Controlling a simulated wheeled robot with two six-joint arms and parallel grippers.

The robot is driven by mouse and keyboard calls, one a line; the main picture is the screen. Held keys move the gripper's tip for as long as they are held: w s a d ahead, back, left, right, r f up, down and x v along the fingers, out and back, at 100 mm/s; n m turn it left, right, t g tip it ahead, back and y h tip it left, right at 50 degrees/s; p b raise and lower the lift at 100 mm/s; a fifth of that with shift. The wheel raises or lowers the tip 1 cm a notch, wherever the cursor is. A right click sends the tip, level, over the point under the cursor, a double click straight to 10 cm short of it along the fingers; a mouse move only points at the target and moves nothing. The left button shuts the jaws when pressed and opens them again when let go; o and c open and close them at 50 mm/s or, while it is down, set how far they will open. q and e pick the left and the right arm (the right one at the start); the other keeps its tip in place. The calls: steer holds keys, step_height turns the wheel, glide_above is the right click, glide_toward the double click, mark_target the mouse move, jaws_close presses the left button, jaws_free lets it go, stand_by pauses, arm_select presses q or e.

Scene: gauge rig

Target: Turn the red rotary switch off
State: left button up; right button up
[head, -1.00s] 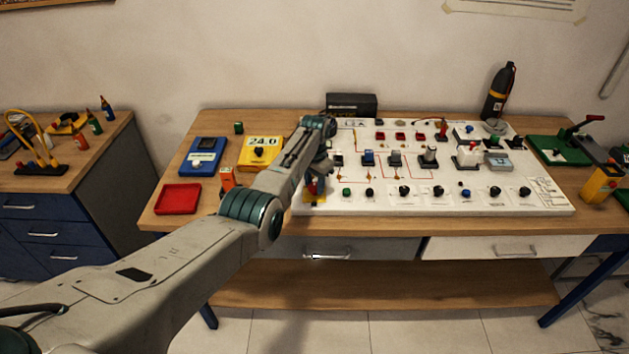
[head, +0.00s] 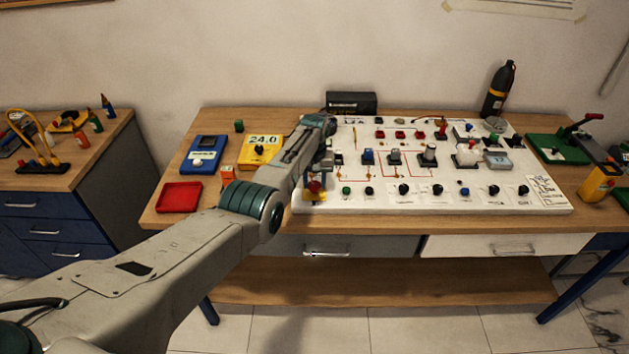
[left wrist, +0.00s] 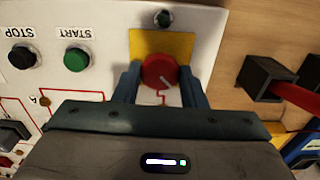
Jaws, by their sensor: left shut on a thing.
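The red rotary switch (left wrist: 159,72) sits on a yellow plate (left wrist: 178,42) on the white panel in the left wrist view. In the head view the red switch (head: 315,186) shows at the panel's lower left corner, just below my gripper. My left gripper (left wrist: 160,80) is shut on the red switch, with one blue-grey finger on each side of it. In the head view my left gripper (head: 314,178) is partly hidden by its own arm. My right gripper is in neither view now.
The white panel (head: 480,200) carries several other knobs and switches. The green START button (left wrist: 77,60) and the black STOP button (left wrist: 23,56) are beside the red switch. A red tray (head: 181,197) and a yellow meter (head: 258,152) lie to the left.

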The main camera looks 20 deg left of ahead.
mark_target(314, 184)
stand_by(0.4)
arm_select(q)
steer(key=o, duration=1)
steer(key=shift+r, duration=0.65)
steer(key=shift+r+b, duration=1)
steer(key=shift+r, duration=3.75)
